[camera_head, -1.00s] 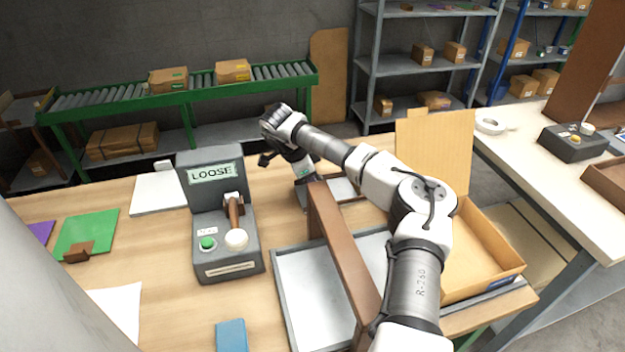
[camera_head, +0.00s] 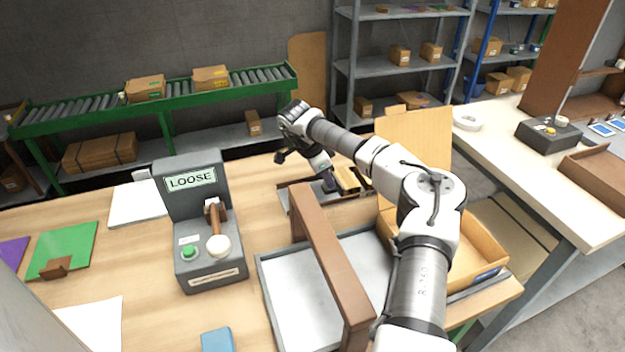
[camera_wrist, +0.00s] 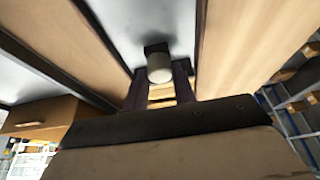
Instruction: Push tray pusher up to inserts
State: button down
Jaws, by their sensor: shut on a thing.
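The narrow metal tray (camera_head: 284,188) lies at the back of the wooden bench. Tan bar-like pieces, seemingly the inserts (camera_head: 347,180), sit in its right part. My gripper (camera_head: 328,184) reaches down into this tray, just left of these pieces. In the wrist view a pale round knob (camera_wrist: 159,68) on a dark base, seemingly the tray pusher's, shows at the tips of my dark fingers (camera_wrist: 160,88). The fingers are shut on it. Tan slats show between the fingers. The pusher's lower part, and any gap to the inserts, cannot be made out.
A grey unit marked LOOSE (camera_head: 192,232) with a lever and green button stands to the left. A brown upright board (camera_head: 330,262) crosses the larger grey tray (camera_head: 282,300) in front. An open cardboard box (camera_head: 470,240) is at the right.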

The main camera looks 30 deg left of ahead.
jog(key=c, duration=1.1)
grip_release()
jog(key=shift+c, duration=0.2)
jog(key=b+v, duration=0.2)
jog(key=v, duration=1.2)
jog(key=shift+b, duration=0.35)
